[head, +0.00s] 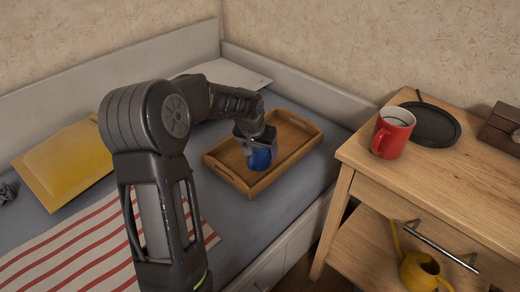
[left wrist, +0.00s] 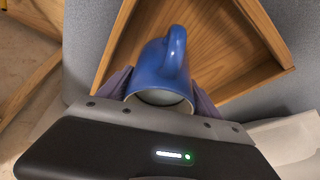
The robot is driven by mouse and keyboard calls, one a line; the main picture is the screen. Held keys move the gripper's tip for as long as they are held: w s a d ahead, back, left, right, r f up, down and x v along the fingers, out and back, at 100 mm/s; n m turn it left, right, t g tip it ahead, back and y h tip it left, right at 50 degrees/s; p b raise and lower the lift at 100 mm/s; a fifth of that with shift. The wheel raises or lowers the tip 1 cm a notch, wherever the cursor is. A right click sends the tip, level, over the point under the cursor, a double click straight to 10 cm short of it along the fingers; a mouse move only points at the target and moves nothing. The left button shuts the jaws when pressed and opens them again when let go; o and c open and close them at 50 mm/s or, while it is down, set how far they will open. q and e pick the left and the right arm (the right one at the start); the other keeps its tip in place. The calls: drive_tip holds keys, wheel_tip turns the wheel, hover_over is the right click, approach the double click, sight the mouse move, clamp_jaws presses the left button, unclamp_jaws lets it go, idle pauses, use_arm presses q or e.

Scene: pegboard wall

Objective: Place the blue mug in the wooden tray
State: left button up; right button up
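The blue mug (head: 261,159) is at my left gripper (head: 257,142), over the near part of the wooden tray (head: 308,125). In the left wrist view the mug (left wrist: 160,68) lies between the two fingers of the left gripper (left wrist: 160,88), with its handle pointing away and its rim toward the palm. The fingers press on both sides of it. The tray (left wrist: 225,45) is behind the mug in that view. Whether the mug touches the tray floor cannot be told. My right gripper is not in view.
The tray lies on a grey bed surface with a yellow padded envelope (head: 65,160) and a striped cloth (head: 75,245) to the left. A wooden nightstand (head: 450,190) at right holds a red mug (head: 393,132) and a dark round dish (head: 432,124). A yellow watering can (head: 422,272) sits lower.

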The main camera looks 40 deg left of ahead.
use_arm(q)
drive_tip(key=o, duration=0.3)
drive_tip(key=shift+o, duration=0.2)
drive_tip(key=shift+r, duration=0.1)
drive_tip(key=shift+r, duration=0.25)
drive_tip(key=p+v, duration=0.3)
drive_tip(key=v, duration=0.8)
drive_tip(key=shift+s+d+r, duration=0.1)
drive_tip(key=shift+s+r, duration=0.1)
drive_tip(key=shift+r, duration=0.1)
drive_tip(key=shift+f, duration=0.1)
